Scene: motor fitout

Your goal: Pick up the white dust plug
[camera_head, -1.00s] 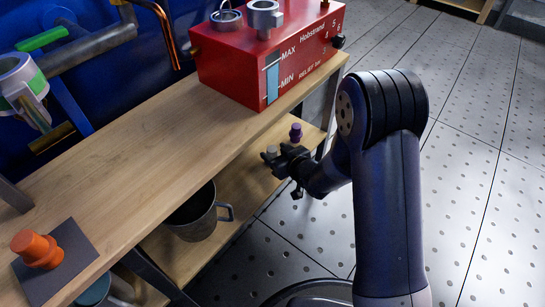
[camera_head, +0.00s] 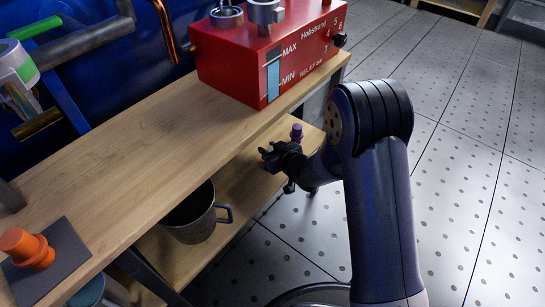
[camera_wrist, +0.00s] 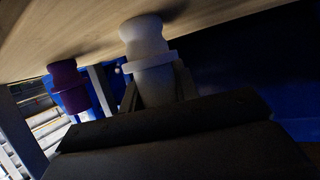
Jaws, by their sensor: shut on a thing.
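The white dust plug (camera_wrist: 146,48) is between the fingers of my gripper (camera_wrist: 158,85) in the wrist view. Its far end is by the wooden lower shelf surface, and I cannot tell whether it touches. In the head view my gripper (camera_head: 268,158) is over the lower shelf, below the bench top, and hides the white plug. A purple plug (camera_head: 297,131) stands on the lower shelf just beyond the gripper. It also shows left of the white plug in the wrist view (camera_wrist: 66,78).
A grey metal mug (camera_head: 193,215) stands on the lower shelf (camera_head: 245,185), left of my gripper. The bench top (camera_head: 140,150) overhangs it. A red tank (camera_head: 250,65) and an orange plug (camera_head: 30,250) on a dark mat (camera_head: 68,250) are on top. The floor at right is clear.

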